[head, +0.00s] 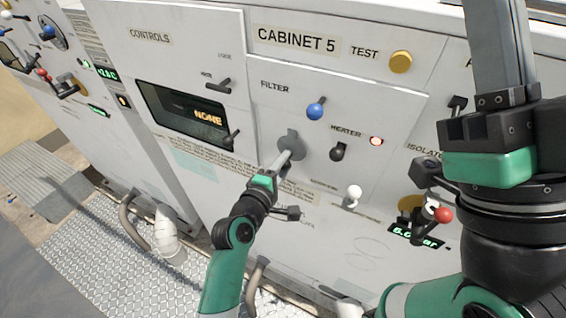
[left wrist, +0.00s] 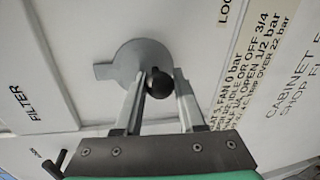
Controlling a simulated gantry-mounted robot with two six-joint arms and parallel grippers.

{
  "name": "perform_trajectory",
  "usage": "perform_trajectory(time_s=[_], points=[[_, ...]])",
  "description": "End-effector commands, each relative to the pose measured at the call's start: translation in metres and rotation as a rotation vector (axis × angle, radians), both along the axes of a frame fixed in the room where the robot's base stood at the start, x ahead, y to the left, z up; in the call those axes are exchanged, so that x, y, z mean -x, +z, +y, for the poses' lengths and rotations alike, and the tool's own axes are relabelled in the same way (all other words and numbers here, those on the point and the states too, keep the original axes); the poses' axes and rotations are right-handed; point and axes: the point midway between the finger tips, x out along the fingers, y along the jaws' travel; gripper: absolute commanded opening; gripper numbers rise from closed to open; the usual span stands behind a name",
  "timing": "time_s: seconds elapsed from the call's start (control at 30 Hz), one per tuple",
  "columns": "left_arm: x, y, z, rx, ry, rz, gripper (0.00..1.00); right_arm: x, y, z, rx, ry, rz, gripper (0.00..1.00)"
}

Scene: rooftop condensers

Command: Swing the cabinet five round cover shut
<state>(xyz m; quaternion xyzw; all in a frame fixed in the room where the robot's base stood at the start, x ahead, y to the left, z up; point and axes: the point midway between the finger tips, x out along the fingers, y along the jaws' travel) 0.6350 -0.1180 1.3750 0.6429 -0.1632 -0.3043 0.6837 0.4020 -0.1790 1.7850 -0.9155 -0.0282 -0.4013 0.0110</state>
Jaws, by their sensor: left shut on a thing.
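The round cover (head: 293,160) is a grey disc with a short tab, on the FILTER panel of cabinet 5 below the blue knob. In the head view its tab points up. The left wrist view shows the disc (left wrist: 140,58) roughly flat along the panel, tab to the left. My left gripper (head: 286,157) reaches it from below. Its two fingers are closed around a small black ball knob (left wrist: 158,84) in front of the disc. What lies behind the disc is hidden. My right gripper (head: 500,45) points up at the right, its fingertips out of frame.
Near the cover are a blue knob (head: 316,108), a black HEATER switch (head: 338,151) and a white knob (head: 353,192). A red-balled lever (head: 443,214) stands by my right arm. Pipes (head: 168,235) rise from the metal floor at lower left.

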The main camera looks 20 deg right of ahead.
Motion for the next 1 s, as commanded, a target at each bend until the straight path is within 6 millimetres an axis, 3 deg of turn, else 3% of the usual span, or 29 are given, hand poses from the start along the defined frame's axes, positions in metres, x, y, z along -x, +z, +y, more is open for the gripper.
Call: perform_trajectory(time_s=[0.07,0.1,0.27,0.67,1.0], points=[[0.000,0.001,-0.001,0.003,-0.002,0.000,0.00,0.000,0.000,0.000,0.000,0.000,0.000,0.00],[0.000,0.001,-0.001,0.003,-0.002,0.001,0.42,0.000,0.000,0.000,0.000,0.000,0.000,0.00],[0.000,0.001,-0.001,0.001,-0.002,-0.001,0.69,0.000,0.000,0.000,0.000,0.000,0.000,0.00],[0.004,0.003,0.003,0.000,-0.002,-0.001,0.69,0.000,0.005,0.000,0.000,0.000,0.000,0.00],[0.042,0.012,0.034,0.000,0.000,-0.002,0.69,0.000,0.028,0.000,0.000,0.000,0.000,0.00]])
